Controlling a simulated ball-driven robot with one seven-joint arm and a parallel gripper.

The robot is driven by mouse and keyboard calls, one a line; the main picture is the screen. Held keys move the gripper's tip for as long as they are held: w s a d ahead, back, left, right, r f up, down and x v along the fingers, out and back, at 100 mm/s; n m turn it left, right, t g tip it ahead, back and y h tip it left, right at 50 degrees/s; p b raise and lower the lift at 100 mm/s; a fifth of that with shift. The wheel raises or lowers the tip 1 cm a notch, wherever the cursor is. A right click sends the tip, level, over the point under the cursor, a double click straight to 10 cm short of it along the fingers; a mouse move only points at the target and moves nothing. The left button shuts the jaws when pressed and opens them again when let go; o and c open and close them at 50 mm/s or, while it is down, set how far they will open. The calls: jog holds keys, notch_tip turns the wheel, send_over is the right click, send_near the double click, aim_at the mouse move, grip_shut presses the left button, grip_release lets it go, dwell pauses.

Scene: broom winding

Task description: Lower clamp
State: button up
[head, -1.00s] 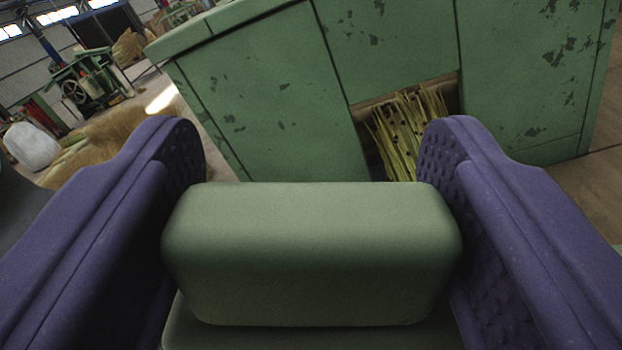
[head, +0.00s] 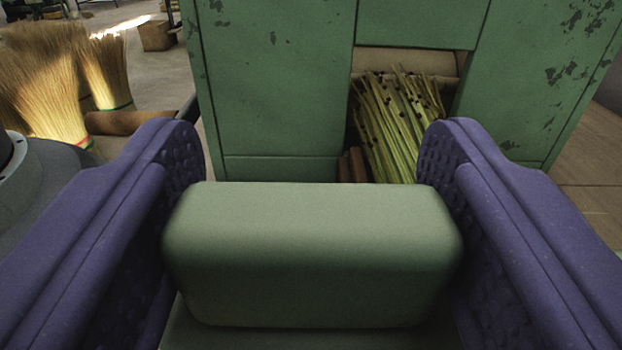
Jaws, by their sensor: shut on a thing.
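My gripper (head: 315,160) has two purple fingers with dimpled inner pads, one at each side of the head view. It is shut on a pale green block (head: 312,255) with rounded edges. The block spans the space between the fingers, and its lower part runs out of the bottom of the picture. I cannot tell whether this block is part of the clamp. No other clamp can be made out.
A worn green cabinet-like machine (head: 275,90) stands ahead. Its opening holds greenish-yellow stalks (head: 385,120). Straw broom heads (head: 40,80) and a grey rounded surface (head: 50,190) are at left. A brown box (head: 157,35) stands behind them. Bare floor shows at far right.

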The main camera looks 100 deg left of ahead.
jog(key=shift+f, duration=0.2)
jog(key=o, duration=1.4)
jog(key=shift+d+r, duration=0.1)
jog(key=shift+d, duration=0.05)
jog(key=d+p, duration=0.1)
jog(key=d, duration=0.2)
jog(key=w+d+p, duration=0.1)
jog(key=d, duration=0.2)
jog(key=shift+w+d+p, duration=0.2)
jog(key=shift+d+p, duration=0.05)
jog(key=shift+p, duration=0.05)
jog(key=shift+w+d, duration=0.1)
jog(key=shift+d, duration=0.4)
jog(key=shift+d, duration=0.1)
